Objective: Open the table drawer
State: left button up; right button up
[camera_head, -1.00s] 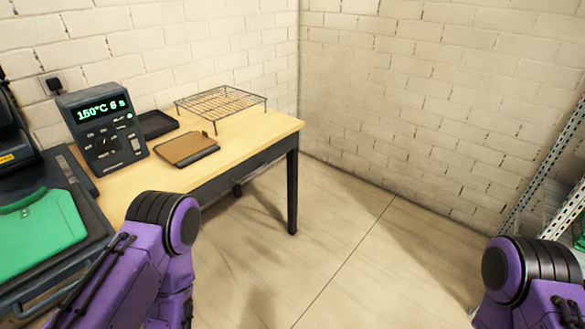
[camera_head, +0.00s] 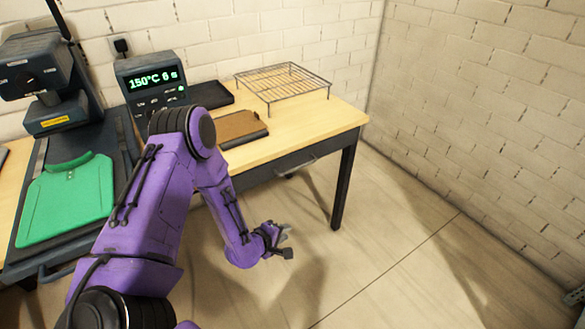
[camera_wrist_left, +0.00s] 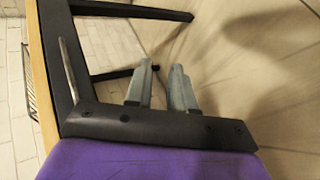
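The wooden-topped table (camera_head: 300,130) has a dark frame and a drawer front (camera_head: 265,174) under its near edge, which looks flush with the frame. A slim metal drawer handle (camera_head: 298,167) shows there. In the left wrist view the handle (camera_wrist_left: 69,68) is a pale bar on the dark frame at the left. My left gripper (camera_head: 286,239) is low in front of the drawer, below the handle and apart from it. In the left wrist view the two grey fingers (camera_wrist_left: 161,70) stand apart with nothing between them. My right gripper is out of view.
On the table are a wire rack (camera_head: 283,80), a brown pad (camera_head: 240,126), a dark tray (camera_head: 208,95) and a control box (camera_head: 153,80). A heat press (camera_head: 45,75) with a green shirt (camera_head: 68,200) is at left.

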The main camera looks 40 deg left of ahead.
aim_at(290, 171)
pick_arm(q)
jog(key=w+a+r+n+t, duration=0.4)
jog(key=w+a+r+n, duration=0.2)
jog(key=w+a+r, duration=0.3)
jog(key=shift+t+h, duration=0.3)
jog(key=b+x, duration=0.2)
jog(key=x, duration=0.1)
jog(key=b+x, duration=0.2)
jog(key=b, duration=0.1)
jog(key=a+b+x, duration=0.1)
jog(key=b+x, duration=0.1)
jog(key=x, duration=0.1)
jog(key=shift+w+f, duration=0.2)
jog(key=shift+w, duration=0.15)
jog(key=shift+w+r+b, duration=0.1)
jog(key=shift+w+b, duration=0.15)
jog(key=shift+b, duration=0.05)
jog(key=shift+w+r, duration=0.1)
jog(key=shift+r, duration=0.05)
grip_shut()
